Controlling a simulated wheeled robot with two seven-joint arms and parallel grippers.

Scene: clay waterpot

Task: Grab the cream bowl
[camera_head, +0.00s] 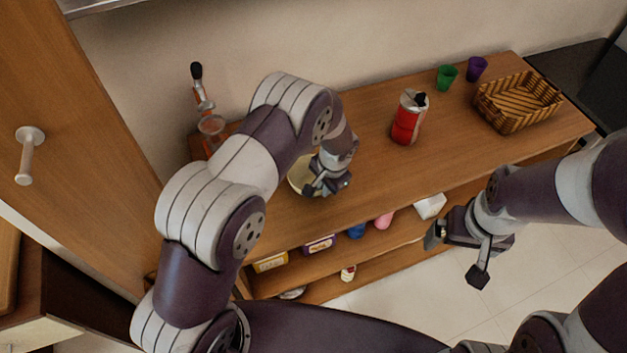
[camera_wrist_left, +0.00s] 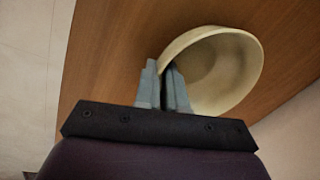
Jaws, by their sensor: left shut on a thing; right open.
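The cream bowl (camera_head: 299,176) stands on the wooden sideboard in the head view, mostly hidden behind my left gripper (camera_head: 322,190). In the left wrist view the bowl (camera_wrist_left: 222,72) is seen with its open mouth towards the camera. My left gripper (camera_wrist_left: 166,88) is shut on the bowl's rim, with one finger on each side of the wall. I cannot tell whether the bowl is raised off the surface. My right gripper (camera_head: 457,258) is open and empty, in front of the sideboard over the floor.
The wooden sideboard (camera_head: 370,150) carries a red can-like container (camera_head: 408,118), a green cup (camera_head: 446,77), a purple cup (camera_head: 477,68) and a wicker basket (camera_head: 518,101). An orange-and-black device (camera_head: 203,105) stands at its left end. Several small items sit on the shelf below. A wooden cabinet door (camera_head: 80,130) is at left.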

